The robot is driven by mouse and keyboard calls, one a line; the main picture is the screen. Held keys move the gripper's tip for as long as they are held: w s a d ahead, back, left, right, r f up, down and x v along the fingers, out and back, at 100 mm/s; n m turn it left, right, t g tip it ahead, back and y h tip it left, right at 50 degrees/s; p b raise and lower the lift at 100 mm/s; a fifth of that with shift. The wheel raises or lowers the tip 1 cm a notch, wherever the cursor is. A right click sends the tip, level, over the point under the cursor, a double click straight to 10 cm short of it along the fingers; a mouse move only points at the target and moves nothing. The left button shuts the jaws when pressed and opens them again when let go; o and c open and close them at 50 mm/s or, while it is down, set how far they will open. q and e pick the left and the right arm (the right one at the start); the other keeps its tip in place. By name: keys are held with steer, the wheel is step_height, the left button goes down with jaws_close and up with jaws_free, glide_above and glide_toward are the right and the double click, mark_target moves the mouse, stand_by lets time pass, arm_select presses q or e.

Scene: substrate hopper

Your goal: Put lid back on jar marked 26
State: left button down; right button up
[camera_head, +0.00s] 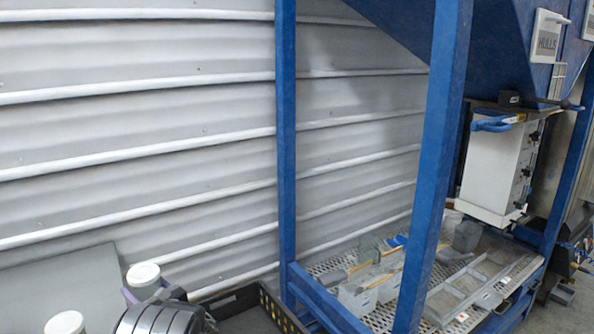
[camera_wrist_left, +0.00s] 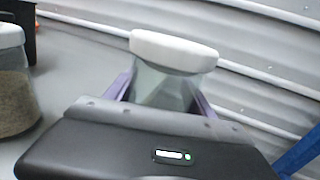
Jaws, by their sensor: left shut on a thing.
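A clear glass jar (camera_wrist_left: 160,88) with a white lid (camera_wrist_left: 174,51) on top stands between the purple fingers of my left gripper (camera_wrist_left: 163,96), which is shut on the glass body below the lid. The lid looks slightly tilted in the left wrist view; I cannot tell whether it is fully seated. In the head view this white lid (camera_head: 143,274) shows at the lower left, beside my left gripper (camera_head: 147,292). A second jar (camera_wrist_left: 12,95) with brown contents and a white lid (camera_wrist_left: 10,35) stands to the left. No number is readable on either jar. My right gripper is not in view.
A grey surface (camera_head: 65,285) lies at the lower left, against a corrugated metal wall (camera_head: 140,130). A black crate (camera_head: 245,305) is right of my gripper. A blue hopper frame (camera_head: 286,130) with a perforated shelf (camera_head: 385,318) holding scoops and containers stands to the right.

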arm_select(q)
steer(key=s+d+f+t, duration=0.1)
steer(key=s+d+f, duration=0.25)
steer(key=d, duration=0.55)
steer(key=s+d+f, duration=0.3)
steer(key=d+f, duration=0.1)
steer(key=d, duration=0.5)
steer(key=s+d+f, duration=0.1)
steer(key=s+d, duration=0.5)
steer(key=s, duration=0.6)
steer(key=shift+s+d+m+h, duration=0.2)
steer(key=shift+d+m+h, duration=0.1)
steer(key=shift+m+h, duration=0.1)
steer(key=shift+f, duration=0.1)
steer(key=w+d+f+m+t+h, duration=0.2)
steer(key=d+m+t+h, duration=0.4)
steer(key=d, duration=0.9)
steer(key=m+h, duration=0.2)
steer(key=h, duration=0.2)
steer(key=shift+d+t+h, duration=0.25)
steer(key=shift+t+h, duration=0.05)
steer(key=shift+h, duration=0.1)
